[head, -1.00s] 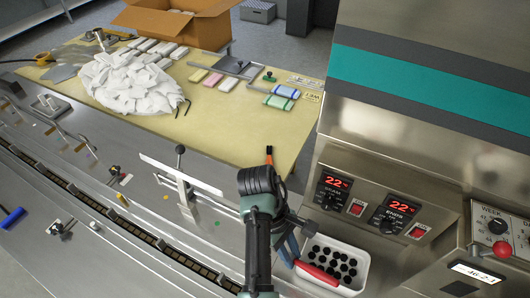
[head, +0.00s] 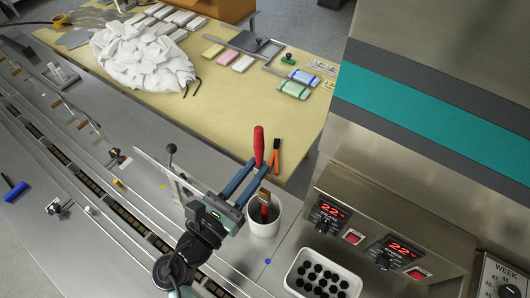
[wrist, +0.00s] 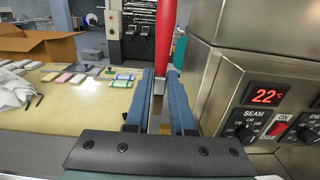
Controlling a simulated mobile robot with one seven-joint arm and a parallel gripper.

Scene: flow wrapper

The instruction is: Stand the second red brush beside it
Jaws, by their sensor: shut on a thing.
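My gripper (head: 260,169) is shut on a red brush (head: 258,147), holding it handle up above the machine top. In the wrist view the red handle (wrist: 165,35) rises from between the blue fingers, with a silvery band below it. The brush's lower end is hard to make out. Just below and to the right of my fingers is a white cup (head: 263,227). Another brush (head: 264,197) stands in the cup, its tan-brown end up and red showing below. The held brush is above the cup's rim, slightly to the left.
A white tray (head: 298,288) of black round pieces stands at the front right, beside the control panel (head: 370,230). An orange-and-black tool (head: 276,155) is behind the held brush. The yellow table (head: 225,110) holds a white heap and coloured packs.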

